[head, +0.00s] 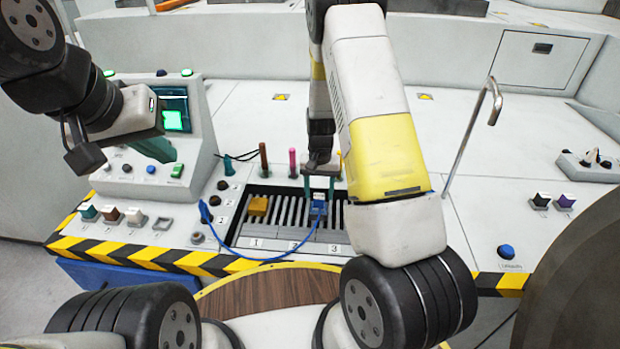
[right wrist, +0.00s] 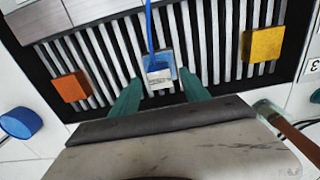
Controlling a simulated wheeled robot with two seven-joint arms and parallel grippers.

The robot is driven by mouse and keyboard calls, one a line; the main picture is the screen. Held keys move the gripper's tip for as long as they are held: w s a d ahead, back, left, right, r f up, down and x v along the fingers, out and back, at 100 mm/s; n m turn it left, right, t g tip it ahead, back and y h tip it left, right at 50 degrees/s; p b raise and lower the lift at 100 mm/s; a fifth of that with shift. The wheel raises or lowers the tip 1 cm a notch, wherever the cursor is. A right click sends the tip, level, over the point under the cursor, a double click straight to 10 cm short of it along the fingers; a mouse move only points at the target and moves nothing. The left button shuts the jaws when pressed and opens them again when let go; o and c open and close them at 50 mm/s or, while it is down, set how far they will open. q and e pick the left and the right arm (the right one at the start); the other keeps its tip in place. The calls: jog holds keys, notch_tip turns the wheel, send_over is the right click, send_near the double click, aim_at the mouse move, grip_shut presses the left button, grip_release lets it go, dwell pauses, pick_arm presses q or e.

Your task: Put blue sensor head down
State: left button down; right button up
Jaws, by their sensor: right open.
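The blue sensor head (head: 318,207) sits on the black-and-white slatted rack (head: 232,238), with a blue cable running from it. In the right wrist view the sensor head (right wrist: 158,72) shows its pale top between two teal fingers. My right gripper (head: 320,188) is open over the rack. Its fingers (right wrist: 160,95) stand on either side of the sensor head, with visible gaps. My left gripper (head: 84,152) hangs at the left, away from the rack; its jaw state is unclear.
A yellow block (head: 258,206) sits on the rack left of the sensor head. An orange block (right wrist: 70,87) shows on its other side in the right wrist view. Upright coloured tools (head: 292,163) stand behind the rack. A bent metal pipe (head: 473,135) rises at the right.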

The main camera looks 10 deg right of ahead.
notch_tip(320, 180, up, 10)
notch_tip(320, 180, up, 10)
jog(key=r+t+y, duration=0.1)
jog(key=t, duration=0.1)
send_over(319, 196)
jog(key=s, duration=0.4)
jog(key=s+a+r+n+t, duration=0.1)
jog(key=s+r+n+t, duration=0.1)
jog(key=s+r, duration=0.5)
jog(key=s+a+r+n+t+y, duration=0.1)
jog(key=s+r+t, duration=0.1)
jog(key=s+r, duration=0.5)
jog(key=s, duration=0.6)
jog(key=shift+r+n, duration=0.25)
jog(key=shift+n, duration=0.15)
jog(key=shift+w+a, duration=0.1)
jog(key=shift+a, duration=0.05)
